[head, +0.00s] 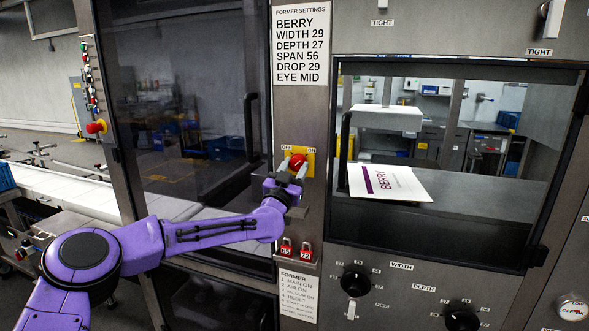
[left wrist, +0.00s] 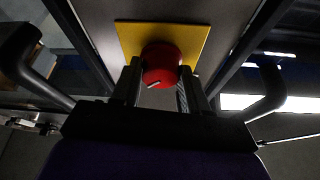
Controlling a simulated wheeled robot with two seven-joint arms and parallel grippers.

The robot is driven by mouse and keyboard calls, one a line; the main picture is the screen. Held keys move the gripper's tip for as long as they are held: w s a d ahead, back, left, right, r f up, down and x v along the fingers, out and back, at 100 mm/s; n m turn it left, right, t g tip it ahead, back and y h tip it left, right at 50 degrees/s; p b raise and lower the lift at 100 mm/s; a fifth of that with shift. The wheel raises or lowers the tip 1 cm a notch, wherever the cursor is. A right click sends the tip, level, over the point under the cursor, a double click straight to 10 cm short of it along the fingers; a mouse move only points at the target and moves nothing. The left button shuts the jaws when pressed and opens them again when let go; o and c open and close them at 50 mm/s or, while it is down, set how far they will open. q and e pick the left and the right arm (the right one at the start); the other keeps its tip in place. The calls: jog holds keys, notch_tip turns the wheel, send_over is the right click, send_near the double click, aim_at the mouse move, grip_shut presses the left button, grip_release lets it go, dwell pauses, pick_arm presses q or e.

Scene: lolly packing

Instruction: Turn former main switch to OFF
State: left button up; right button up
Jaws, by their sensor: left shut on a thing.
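The former main switch is a red rotary knob (head: 298,161) on a yellow plate (head: 309,168) with small OFF and ON labels above it, on the steel post below the settings sheet. My left gripper (head: 291,168) is at the knob, with its fingers on either side of it. In the left wrist view the red knob (left wrist: 161,65) sits between the two fingertips (left wrist: 160,80), in front of the yellow plate (left wrist: 190,40). A small pale mark shows slanted on the knob. The fingers hide part of the knob, and I cannot tell which label it points to. My right gripper is not in view.
Red padlocks (head: 305,249) hang on the post below the switch. A door handle (head: 250,127) stands left of it. A window (head: 450,230) with a BERRY carton sheet (head: 390,182) is to the right, above black dials (head: 355,280). A red stop button (head: 96,127) is further left.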

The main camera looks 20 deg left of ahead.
pick_arm(q)
jog(key=shift+r, duration=0.1)
